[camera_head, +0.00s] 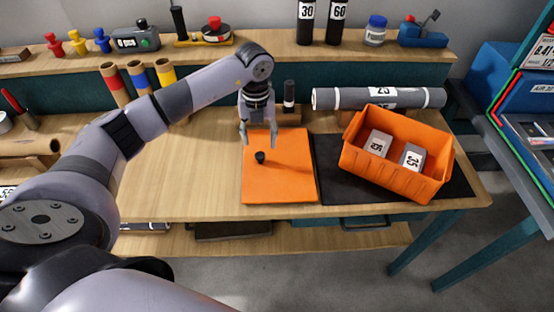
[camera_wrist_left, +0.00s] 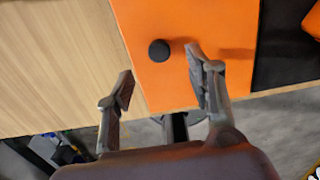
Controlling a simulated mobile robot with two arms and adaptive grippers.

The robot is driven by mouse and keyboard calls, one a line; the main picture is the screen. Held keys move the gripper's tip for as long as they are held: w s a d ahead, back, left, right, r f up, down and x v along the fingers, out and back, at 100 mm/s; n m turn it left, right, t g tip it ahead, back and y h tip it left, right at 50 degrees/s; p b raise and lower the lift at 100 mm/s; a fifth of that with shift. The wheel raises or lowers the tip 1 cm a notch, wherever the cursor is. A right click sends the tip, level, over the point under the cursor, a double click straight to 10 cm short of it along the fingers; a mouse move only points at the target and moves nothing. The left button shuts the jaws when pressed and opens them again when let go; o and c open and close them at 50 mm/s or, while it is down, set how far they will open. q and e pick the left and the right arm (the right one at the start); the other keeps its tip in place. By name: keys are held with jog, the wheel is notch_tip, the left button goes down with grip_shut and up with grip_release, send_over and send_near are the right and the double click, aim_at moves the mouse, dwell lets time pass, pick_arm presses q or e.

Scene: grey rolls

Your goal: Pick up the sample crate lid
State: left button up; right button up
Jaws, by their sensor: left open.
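The sample crate lid (camera_head: 284,180) is a flat orange panel with a small black knob (camera_head: 260,157). It lies on the wooden bench, its right edge against or over a black mat. My left gripper (camera_head: 259,135) is open and empty above the lid's far part, pointing down, behind the knob in the head view. In the left wrist view the lid (camera_wrist_left: 215,20) and its knob (camera_wrist_left: 159,50) lie beyond the two spread fingers (camera_wrist_left: 160,88). The knob is not between the fingertips. My right gripper is in neither view.
An orange crate (camera_head: 395,178) holding grey labelled blocks stands on the black mat (camera_head: 335,185) to the right. A grey roll (camera_head: 380,98) lies behind it. Coloured-banded rolls (camera_head: 138,78) stand at the back left. The bench left of the lid is clear.

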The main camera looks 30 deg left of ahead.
aim_at(260, 154)
pick_arm(q)
jog(key=shift+f, duration=0.65)
jog(key=shift+f+p, duration=0.3)
jog(key=shift+f, duration=0.05)
notch_tip(260, 154, down, 4)
jog(key=shift+a+r+p, duration=0.1)
jog(key=shift+r+p, duration=0.1)
jog(key=shift+p, duration=0.4)
jog(key=shift+f, duration=0.4)
grip_shut()
